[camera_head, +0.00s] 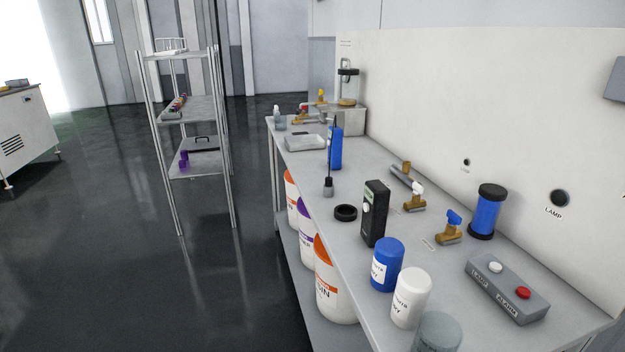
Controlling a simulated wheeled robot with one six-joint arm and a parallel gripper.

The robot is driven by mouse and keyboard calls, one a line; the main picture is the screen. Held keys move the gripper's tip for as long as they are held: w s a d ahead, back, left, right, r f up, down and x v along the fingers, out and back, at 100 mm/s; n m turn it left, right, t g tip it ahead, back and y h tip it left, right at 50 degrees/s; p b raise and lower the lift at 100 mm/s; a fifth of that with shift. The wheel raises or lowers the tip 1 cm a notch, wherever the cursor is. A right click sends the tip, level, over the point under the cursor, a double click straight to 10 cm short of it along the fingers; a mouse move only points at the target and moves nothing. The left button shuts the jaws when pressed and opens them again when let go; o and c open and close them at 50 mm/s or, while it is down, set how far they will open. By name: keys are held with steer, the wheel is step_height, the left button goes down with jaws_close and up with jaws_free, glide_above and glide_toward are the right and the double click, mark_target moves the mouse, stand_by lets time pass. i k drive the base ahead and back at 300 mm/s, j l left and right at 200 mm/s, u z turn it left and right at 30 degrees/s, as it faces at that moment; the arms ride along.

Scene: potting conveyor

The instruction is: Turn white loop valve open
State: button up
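A brass valve with a white handle (417,190) stands on the grey bench, in front of the back panel. Its handle points up from the brass body (414,204). The lettering of the label beside it is too small to read. I cannot tell from this view whether it is open or closed. A similar brass valve with a blue handle (454,217) stands to its right and nearer. My gripper is not in view.
A black meter (375,213), a black ring (345,213), a blue jar (387,265) and a white jar (410,297) stand in front of the valves. A blue cylinder (487,212) and a lamp/alarm box (507,287) are at right.

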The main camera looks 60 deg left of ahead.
mark_target(418, 189)
steer(key=u, duration=1.6)
steer(key=k+l+u, duration=0.1)
steer(key=l+u, duration=0.15)
steer(key=l, duration=0.2)
